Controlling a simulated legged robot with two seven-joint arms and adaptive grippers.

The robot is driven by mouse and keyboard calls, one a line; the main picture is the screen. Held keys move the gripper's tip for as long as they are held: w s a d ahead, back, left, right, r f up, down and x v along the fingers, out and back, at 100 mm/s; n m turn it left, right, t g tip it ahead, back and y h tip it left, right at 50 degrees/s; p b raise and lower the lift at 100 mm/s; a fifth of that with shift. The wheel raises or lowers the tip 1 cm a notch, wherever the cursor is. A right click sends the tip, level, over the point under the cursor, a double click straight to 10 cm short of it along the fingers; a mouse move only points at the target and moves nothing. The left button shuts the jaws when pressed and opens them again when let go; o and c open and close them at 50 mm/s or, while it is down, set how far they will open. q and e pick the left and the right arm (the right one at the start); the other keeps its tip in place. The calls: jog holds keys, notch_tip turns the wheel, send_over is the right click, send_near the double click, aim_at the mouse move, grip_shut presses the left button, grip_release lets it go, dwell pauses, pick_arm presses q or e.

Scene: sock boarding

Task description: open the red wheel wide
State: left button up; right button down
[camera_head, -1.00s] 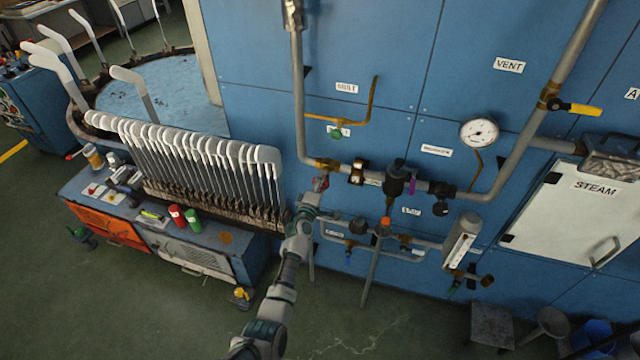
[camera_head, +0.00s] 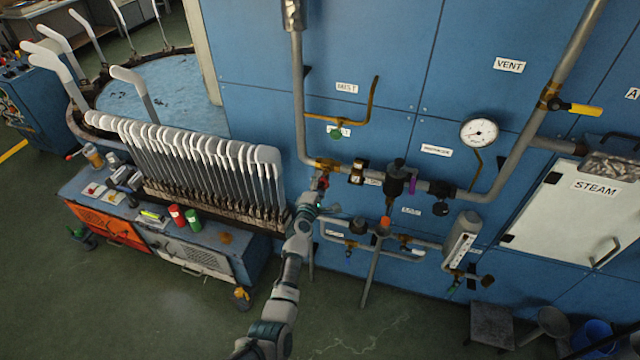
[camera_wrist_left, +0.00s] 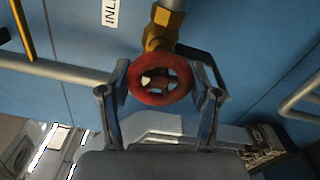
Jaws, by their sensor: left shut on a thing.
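The red wheel (camera_wrist_left: 160,101) is a small round handwheel on a brass valve (camera_wrist_left: 160,28) in the pipe run on the blue panel wall. In the head view the red wheel (camera_head: 322,182) shows only in part, just beyond my left gripper (camera_head: 318,190). In the left wrist view my left gripper (camera_wrist_left: 160,88) has one finger on each side of the wheel's rim and is shut on it. The contact points are partly hidden by the fingers. My right gripper is not in view.
Pipes, a pressure gauge (camera_head: 479,132), a green handle (camera_head: 336,133) and a yellow lever (camera_head: 585,109) are on the wall nearby. A rack of white sock boards (camera_head: 200,150) and a bench (camera_head: 95,195) stand at left. The floor in front is clear.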

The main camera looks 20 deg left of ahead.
pick_arm(q)
jog(key=shift+s+d+f, duration=0.15)
jog(key=shift+d+f, duration=0.05)
jog(key=shift+f, duration=0.25)
jog(key=o, duration=1)
jog(key=shift+o, duration=0.8)
jog(key=shift+r, duration=0.25)
jog(key=s, duration=1.1)
jog(key=shift+s+a, duration=0.2)
jog(key=shift+s, duration=0.15)
jog(key=shift+f, duration=0.1)
